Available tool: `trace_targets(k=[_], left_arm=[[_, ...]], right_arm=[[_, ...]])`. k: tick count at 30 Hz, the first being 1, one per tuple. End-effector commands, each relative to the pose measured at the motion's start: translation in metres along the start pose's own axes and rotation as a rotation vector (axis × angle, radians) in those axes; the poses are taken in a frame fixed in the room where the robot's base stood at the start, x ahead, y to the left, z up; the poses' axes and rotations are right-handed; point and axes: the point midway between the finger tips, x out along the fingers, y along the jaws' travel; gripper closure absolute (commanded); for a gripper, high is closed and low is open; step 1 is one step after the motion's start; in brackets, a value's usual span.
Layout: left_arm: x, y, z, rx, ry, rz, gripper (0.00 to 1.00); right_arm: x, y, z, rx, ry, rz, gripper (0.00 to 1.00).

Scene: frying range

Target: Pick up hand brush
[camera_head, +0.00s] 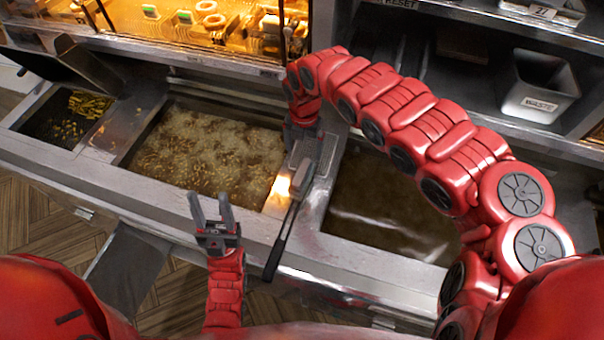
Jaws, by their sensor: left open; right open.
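The hand brush (278,243) lies on the metal divider between two fryer vats. Its head points to the back and its long dark handle reaches down past the counter's front edge. My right gripper (308,152) is open and points down at the head end of the brush. I cannot tell whether its fingers touch the brush. My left gripper (211,208) is open and empty, in front of the left vat and left of the brush handle, with its fingers pointing up and away.
A bubbling fryer vat (205,145) with frying food is left of the brush. A calmer oil vat (385,215) is on its right. A fry bin (60,125) sits at far left. A grey waste container (538,95) stands on the right shelf. A lit food warmer (200,20) is behind.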

Motion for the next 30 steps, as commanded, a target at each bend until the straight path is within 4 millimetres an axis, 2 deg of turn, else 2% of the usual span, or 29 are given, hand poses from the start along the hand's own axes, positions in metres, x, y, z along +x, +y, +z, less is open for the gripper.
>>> trace_targets(k=[1,4,7,10,17,25,30], left_arm=[[-0.007,0.000,0.001,0.000,0.001,0.000,0.50],[-0.024,0.001,0.004,0.000,0.000,0.000,0.50],[-0.038,0.002,0.007,0.000,0.000,0.000,0.50],[-0.045,0.002,0.008,0.000,0.000,0.000,0.50],[-0.050,0.003,0.009,0.000,0.001,0.000,0.50],[-0.081,0.004,0.014,0.000,0.000,0.000,0.50],[-0.083,0.004,0.014,0.000,0.000,0.000,0.50]], right_arm=[[0.018,0.000,-0.002,-0.002,0.003,-0.003,0.05],[0.045,0.000,-0.001,-0.001,0.002,-0.001,0.05],[0.064,0.000,-0.001,-0.001,0.001,-0.001,0.05],[0.074,0.000,0.000,0.000,-0.001,0.001,0.05],[0.083,0.000,-0.001,-0.001,-0.001,0.001,0.05],[0.127,-0.003,-0.006,-0.001,-0.001,0.000,0.05],[0.129,-0.003,-0.006,0.000,0.000,0.001,0.05]])
